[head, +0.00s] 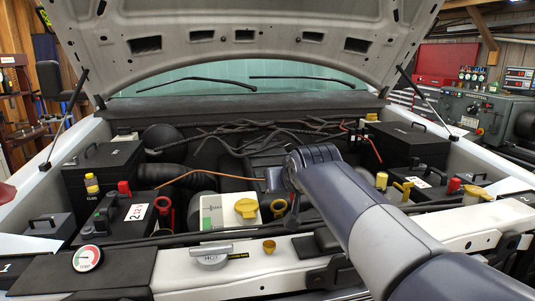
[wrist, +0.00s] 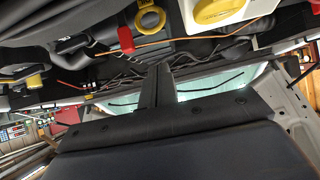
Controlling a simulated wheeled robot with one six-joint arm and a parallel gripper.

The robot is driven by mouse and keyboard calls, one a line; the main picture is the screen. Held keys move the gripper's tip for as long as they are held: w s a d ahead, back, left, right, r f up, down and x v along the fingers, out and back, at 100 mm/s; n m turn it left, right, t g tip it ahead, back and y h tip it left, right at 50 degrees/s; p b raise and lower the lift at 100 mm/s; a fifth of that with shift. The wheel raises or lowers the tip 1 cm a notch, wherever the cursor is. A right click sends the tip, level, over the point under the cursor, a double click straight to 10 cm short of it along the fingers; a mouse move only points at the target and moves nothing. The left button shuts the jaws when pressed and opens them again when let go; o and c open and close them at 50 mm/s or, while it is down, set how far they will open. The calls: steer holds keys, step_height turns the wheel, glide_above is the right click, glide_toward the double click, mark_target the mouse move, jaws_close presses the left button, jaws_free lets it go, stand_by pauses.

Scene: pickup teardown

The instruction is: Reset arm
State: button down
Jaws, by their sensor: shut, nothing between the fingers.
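My arm (head: 365,215) reaches from the lower right of the head view over the front of the open engine bay and bends near the middle. My gripper (wrist: 158,72) shows in the wrist view with its two dark fingers together, shut and empty. In the head view the gripper end hangs below the bend, close to a white reservoir (head: 218,213) with a yellow cap (head: 247,208). The reservoir and cap also show in the wrist view, the cap (wrist: 218,10) at the top. I cannot tell the exact gap between the fingers and the parts below.
The raised hood (head: 230,45) spans above, held by struts on both sides. Black boxes stand at left (head: 103,165) and right (head: 410,143). A gauge (head: 87,258) and a grey-handled cap (head: 211,255) sit along the front edge. Open air lies between hood and bay.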

step_height(320, 180, down, 5)
steer(key=w+b, duration=0.3)
step_height(320, 180, up, 11)
steer(key=p, duration=0.6)
steer(key=a+b+v, duration=0.1)
steer(key=v, duration=0.9)
steer(key=shift+s+a+r+n+y+b, duration=0.2)
steer(key=shift+s+n+y+b, duration=0.1)
steer(key=shift+s+y, duration=0.15)
